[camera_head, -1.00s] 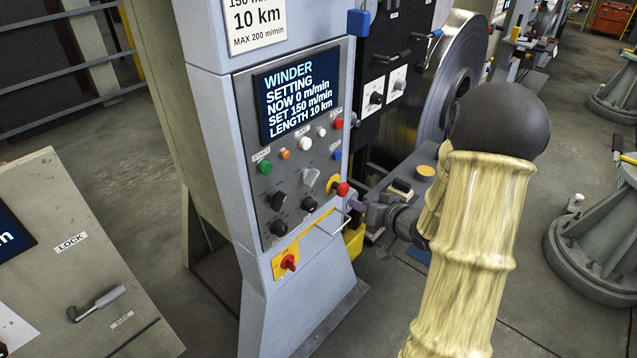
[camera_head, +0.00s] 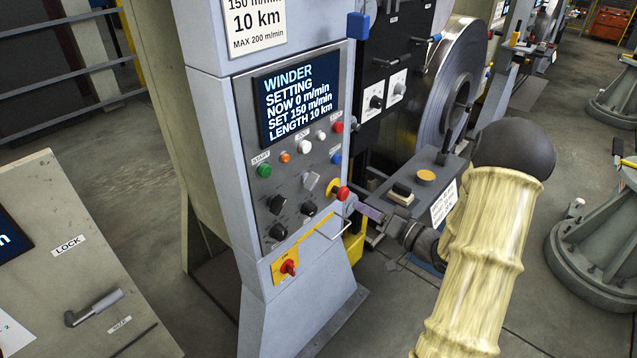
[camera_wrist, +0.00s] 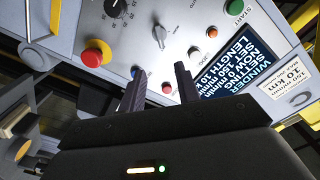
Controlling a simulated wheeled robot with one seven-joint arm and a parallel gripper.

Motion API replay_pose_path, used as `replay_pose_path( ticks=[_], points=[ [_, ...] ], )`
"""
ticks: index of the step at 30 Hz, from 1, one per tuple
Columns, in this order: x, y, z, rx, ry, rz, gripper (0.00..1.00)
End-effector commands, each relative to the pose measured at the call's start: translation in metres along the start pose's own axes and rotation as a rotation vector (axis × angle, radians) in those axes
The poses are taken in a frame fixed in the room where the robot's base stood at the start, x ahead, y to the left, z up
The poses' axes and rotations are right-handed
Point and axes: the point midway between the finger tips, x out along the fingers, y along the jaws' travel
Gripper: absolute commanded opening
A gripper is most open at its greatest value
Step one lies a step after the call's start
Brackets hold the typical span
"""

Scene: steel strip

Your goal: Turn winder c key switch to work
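The winder panel (camera_head: 244,152) stands upright at the centre of the head view. My gripper (camera_head: 366,211) is to the right of the panel in the head view, apart from the switch. In the wrist view its two dark fingers (camera_wrist: 160,78) are spread with nothing between them.
A red stop button on yellow (camera_head: 342,193) and a wire handle (camera_head: 333,224) lie near my gripper. A red rotary switch (camera_head: 289,267) is lower down. A grey side console (camera_head: 410,180) stands behind my arm.

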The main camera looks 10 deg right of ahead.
Motion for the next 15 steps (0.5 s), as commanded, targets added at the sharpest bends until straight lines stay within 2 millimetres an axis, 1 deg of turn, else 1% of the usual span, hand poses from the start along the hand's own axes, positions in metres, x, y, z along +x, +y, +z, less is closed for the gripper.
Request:
replay_pose_path(
  ticks=[1, 15],
  points=[
    [0.009, -0.002, 0.000, 0.000, -0.003, -0.004, 0.33],
    [0.092, -0.002, 0.000, 0.000, -0.002, -0.003, 0.33]
  ],
)
